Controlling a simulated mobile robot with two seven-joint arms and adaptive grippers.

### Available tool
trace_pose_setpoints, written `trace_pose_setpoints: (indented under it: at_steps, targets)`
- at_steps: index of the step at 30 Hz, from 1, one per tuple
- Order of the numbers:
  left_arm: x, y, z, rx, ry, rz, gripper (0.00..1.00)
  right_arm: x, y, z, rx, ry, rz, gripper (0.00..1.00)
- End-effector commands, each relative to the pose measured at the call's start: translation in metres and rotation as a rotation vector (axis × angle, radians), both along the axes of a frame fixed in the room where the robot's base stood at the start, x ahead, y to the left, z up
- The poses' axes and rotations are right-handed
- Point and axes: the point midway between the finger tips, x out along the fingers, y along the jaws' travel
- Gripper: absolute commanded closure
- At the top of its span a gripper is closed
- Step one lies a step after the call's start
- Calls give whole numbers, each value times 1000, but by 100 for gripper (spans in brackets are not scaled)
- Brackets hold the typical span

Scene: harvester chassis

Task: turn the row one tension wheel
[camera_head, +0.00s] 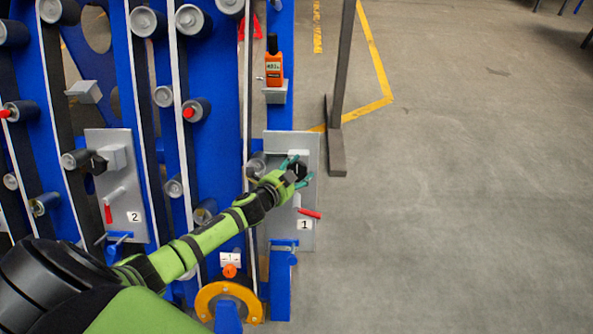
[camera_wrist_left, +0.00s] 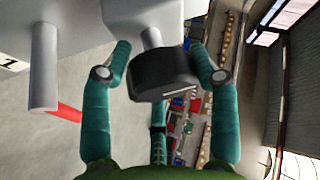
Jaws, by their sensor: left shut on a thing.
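The row one tension wheel, a black faceted knob (camera_wrist_left: 163,75), sits on a grey stem from the grey plate marked 1 (camera_head: 309,146). My left gripper (camera_head: 299,171) reaches this plate from the left, and its teal fingers (camera_wrist_left: 160,50) are around the knob. The gripper is shut on the knob, though in the left wrist view small gaps seem to show beside it. In the head view the fingers partly hide the knob. My right gripper is in neither view.
A red-tipped lever (camera_head: 309,213) sticks out just below the wheel. A similar plate marked 2 (camera_head: 122,200) is to the left. An orange meter (camera_head: 274,68) stands on a bracket above. A grey post (camera_head: 342,70) stands behind; the floor at right is clear.

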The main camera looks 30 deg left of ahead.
Motion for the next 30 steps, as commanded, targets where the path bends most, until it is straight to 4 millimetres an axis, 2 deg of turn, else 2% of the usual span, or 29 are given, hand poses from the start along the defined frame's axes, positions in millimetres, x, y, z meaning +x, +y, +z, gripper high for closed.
trace_pose_setpoints:
  at_steps: [1, 2, 3, 4, 5, 17, 23, 30]
  targets:
    - [5, -2, 10, -3, -21, -5, 73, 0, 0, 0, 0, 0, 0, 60]
    - [5, -2, 10, -4, -21, -5, 73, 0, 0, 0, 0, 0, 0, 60]
    - [5, -2, 10, -4, -21, -5, 36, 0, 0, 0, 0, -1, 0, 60]
    - [5, -2, 10, -4, -21, -5, 24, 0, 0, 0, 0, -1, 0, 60]
    - [5, -2, 10, -3, -20, -5, 20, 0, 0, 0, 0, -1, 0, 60]
    - [-3, -1, 5, -2, -8, -2, 20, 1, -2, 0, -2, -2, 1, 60]
    - [-30, 1, 13, -2, -7, -4, 20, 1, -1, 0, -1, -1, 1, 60]
    - [-76, 5, 29, -3, -8, -3, 20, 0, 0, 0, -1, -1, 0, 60]
